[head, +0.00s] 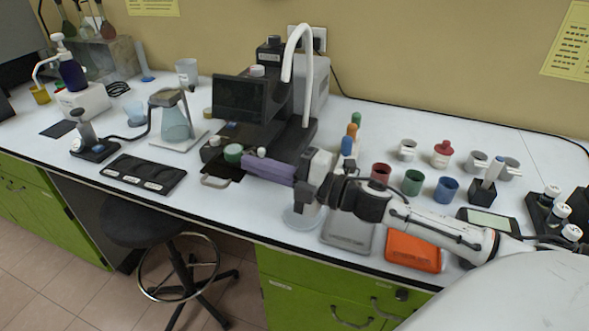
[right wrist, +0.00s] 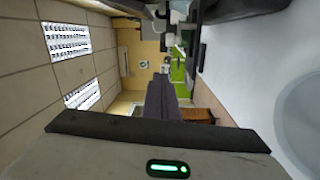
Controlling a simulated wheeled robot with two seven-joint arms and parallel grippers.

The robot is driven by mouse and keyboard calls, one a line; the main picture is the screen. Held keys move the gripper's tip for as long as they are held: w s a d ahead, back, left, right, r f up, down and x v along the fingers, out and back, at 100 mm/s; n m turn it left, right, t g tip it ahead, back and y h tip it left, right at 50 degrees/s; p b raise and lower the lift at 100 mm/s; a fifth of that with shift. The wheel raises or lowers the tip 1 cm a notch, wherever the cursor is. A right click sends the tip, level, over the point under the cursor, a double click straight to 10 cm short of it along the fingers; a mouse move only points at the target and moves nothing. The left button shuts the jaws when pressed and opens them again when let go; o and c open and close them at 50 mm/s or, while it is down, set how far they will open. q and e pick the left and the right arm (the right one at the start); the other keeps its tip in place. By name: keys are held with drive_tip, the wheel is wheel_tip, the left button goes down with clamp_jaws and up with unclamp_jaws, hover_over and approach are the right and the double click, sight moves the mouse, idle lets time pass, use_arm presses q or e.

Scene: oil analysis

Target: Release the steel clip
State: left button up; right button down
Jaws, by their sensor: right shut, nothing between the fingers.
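My right arm comes in from the right, and my right gripper (head: 249,164) points left along the front of the dark instrument (head: 243,99). Its purple fingers are together with nothing between them. They also show shut in the right wrist view (right wrist: 160,90). A pale metallic loop (head: 215,182) sticks out at the instrument's front left, just beyond and below the fingertips, apart from them in the picture. It may be the steel clip, but I cannot tell for certain. A green-topped round part (head: 233,153) is above the loop. My left gripper is not in view.
A clear beaker (head: 300,219) stands under my right wrist, near the table edge. A grey tray (head: 347,236) and an orange tray (head: 413,251) lie under my arm. Red, green and blue cups (head: 447,189) stand behind it. A black mat (head: 143,174) lies left.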

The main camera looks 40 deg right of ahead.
drive_tip(key=v, duration=0.9)
drive_tip(key=shift+d+f+b, duration=0.15)
drive_tip(key=shift+f+b, duration=0.05)
drive_tip(key=shift+b, duration=0.2)
drive_tip(key=shift+s, duration=0.1)
